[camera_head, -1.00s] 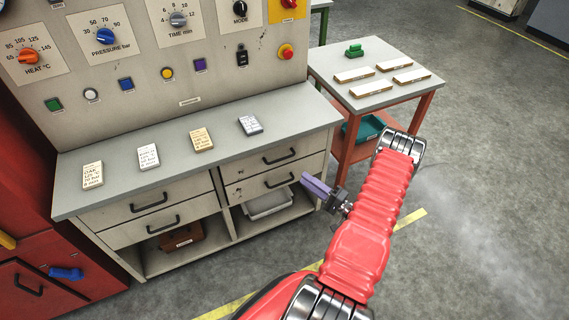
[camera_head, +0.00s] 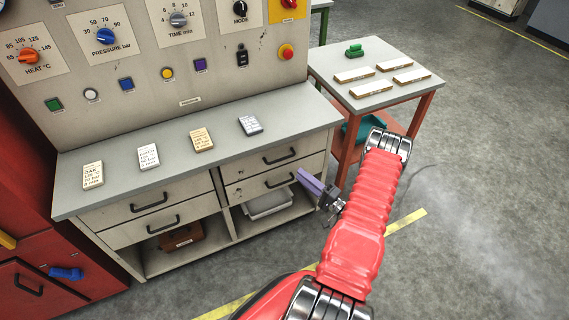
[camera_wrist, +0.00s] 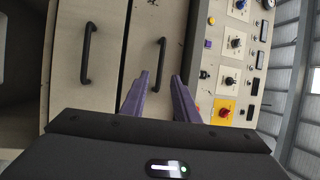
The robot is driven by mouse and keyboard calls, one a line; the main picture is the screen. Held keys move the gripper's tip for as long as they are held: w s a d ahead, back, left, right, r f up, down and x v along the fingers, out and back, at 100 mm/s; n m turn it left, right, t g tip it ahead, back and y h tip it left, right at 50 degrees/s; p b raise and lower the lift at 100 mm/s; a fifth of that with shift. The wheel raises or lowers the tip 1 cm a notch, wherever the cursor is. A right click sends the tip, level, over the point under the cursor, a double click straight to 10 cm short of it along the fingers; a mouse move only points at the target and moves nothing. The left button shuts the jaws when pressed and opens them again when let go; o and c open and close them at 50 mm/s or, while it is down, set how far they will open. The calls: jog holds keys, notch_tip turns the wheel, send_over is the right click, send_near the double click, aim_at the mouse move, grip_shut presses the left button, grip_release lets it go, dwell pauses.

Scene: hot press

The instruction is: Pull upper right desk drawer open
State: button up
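The upper right desk drawer (camera_head: 243,168) is shut in the desk front, with a dark bar handle (camera_head: 279,156). In the wrist view its handle (camera_wrist: 161,60) lies sideways in the turned picture, beyond and between the two fingertips. My gripper (camera_head: 300,174) has purple fingers and stands in front of the right drawers, at their right end. In the wrist view my gripper (camera_wrist: 160,75) is open, with a clear gap and nothing between the fingers. The fingertips look short of the handle; the exact distance cannot be told.
The lower right drawer handle (camera_head: 279,180) sits just below; it also shows in the wrist view (camera_wrist: 88,53). Several label cards lie on the desk top (camera_head: 105,206). A side table (camera_head: 370,98) with red legs stands right of the desk. Floor in front is clear.

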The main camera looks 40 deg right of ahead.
jog(key=x, duration=0.9)
jog(key=shift+w, duration=0.25)
jog(key=shift+r, duration=0.1)
jog(key=shift+c, duration=0.5)
grip_shut()
jog(key=shift+a, duration=0.15)
